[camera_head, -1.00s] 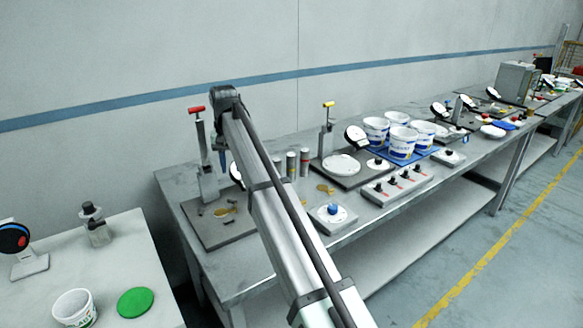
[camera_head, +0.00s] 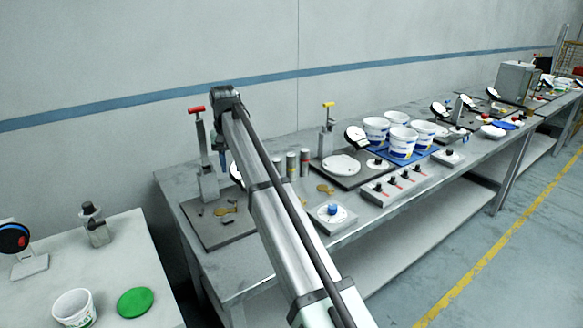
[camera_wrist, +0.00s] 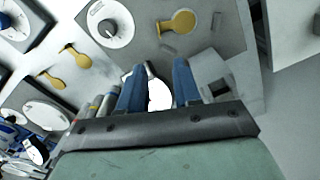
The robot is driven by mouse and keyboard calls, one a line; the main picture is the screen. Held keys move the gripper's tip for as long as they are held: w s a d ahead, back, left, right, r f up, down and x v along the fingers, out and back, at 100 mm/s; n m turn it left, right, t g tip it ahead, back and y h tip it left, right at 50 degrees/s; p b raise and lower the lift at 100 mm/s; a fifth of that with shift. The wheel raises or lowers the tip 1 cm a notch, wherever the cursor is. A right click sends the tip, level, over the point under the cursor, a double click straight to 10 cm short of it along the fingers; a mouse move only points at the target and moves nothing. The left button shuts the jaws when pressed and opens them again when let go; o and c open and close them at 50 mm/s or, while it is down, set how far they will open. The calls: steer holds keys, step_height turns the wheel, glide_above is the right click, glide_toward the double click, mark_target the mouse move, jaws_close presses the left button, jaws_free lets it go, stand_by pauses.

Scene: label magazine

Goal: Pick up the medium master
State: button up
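Several grey cylinders stand in a short row behind my arm in the head view, among them a banded one (camera_head: 291,164). They also show left of my fingers in the wrist view (camera_wrist: 95,106). Small gold paddle-shaped pieces (camera_wrist: 178,22) and small dark grey blocks (camera_wrist: 168,48) lie on a grey plate. I cannot tell which piece is the medium master. My gripper (camera_wrist: 160,68) points down with its two blue fingers apart and nothing gripped. A white round face shows between and beyond the fingers. In the head view the gripper is mostly hidden by my arm.
A red-handled lever press (camera_head: 207,165) stands close to my gripper on the plate. A separate white table is at the left.

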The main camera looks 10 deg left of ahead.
steer(key=shift+o, duration=0.4)
steer(key=o, duration=0.3)
steer(key=shift+d, duration=0.1)
steer(key=w+d+m, duration=0.1)
steer(key=w+d, duration=0.5)
steer(key=d, duration=0.3)
steer(key=w+d+m, duration=0.2)
steer(key=w+d, duration=0.4)
steer(key=d, duration=0.4)
steer(key=n+t+y, duration=0.3)
steer(key=n+t, duration=0.1)
steer(key=n, duration=0.2)
glide_toward(290, 160)
steer(key=x, duration=0.2)
steer(key=w+x, duration=0.1)
steer(key=x, duration=0.3)
steer(key=shift+w+d+f, duration=0.15)
steer(key=shift+w, duration=0.25)
steer(key=shift+x, duration=2.65)
